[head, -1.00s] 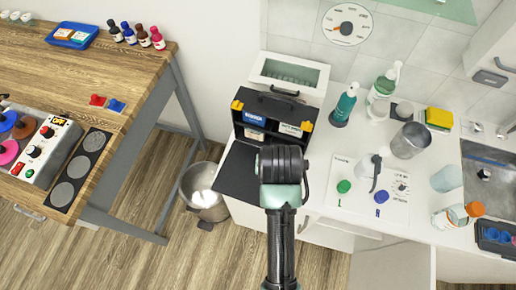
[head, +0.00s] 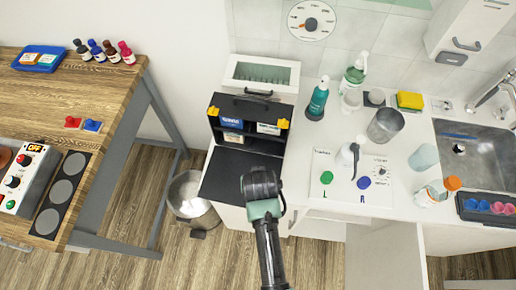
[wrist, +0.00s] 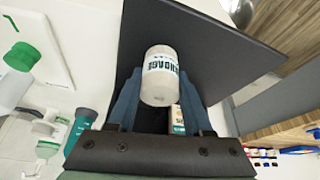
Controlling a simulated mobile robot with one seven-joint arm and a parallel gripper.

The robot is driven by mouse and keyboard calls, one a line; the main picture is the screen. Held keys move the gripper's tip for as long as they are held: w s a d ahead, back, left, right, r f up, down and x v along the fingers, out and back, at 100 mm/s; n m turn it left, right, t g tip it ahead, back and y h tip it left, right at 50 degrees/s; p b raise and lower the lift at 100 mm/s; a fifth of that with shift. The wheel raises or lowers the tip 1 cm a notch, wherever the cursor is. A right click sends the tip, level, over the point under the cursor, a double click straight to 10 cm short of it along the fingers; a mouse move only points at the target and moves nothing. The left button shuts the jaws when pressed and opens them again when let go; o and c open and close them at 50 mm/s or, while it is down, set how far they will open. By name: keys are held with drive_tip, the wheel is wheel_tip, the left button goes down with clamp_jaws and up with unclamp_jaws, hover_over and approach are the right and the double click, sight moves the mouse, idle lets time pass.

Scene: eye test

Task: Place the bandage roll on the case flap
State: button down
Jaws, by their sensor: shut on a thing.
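The bandage roll (wrist: 160,76) is white with dark green lettering. My gripper (wrist: 160,90) is shut on it, with one blue finger on each side, in the wrist view. The black case (head: 247,125) with yellow latches stands open on the counter. Its flat black flap (head: 225,178) lies folded out in front, and also fills the upper middle of the wrist view (wrist: 205,45). The roll shows against the flap; whether it touches cannot be told. In the head view my wrist covers the flap's front right part and hides the fingers and roll.
White and blue boxes (head: 232,123) sit in the case. Right of it are a teal bottle (head: 317,100), a metal cup (head: 385,126) and a panel with green and blue knobs (head: 325,190). A bin (head: 187,195) stands on the floor to the left.

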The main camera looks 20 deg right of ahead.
drive_tip(key=shift+c, duration=1.6)
unclamp_jaws()
drive_tip(key=v, duration=1.2)
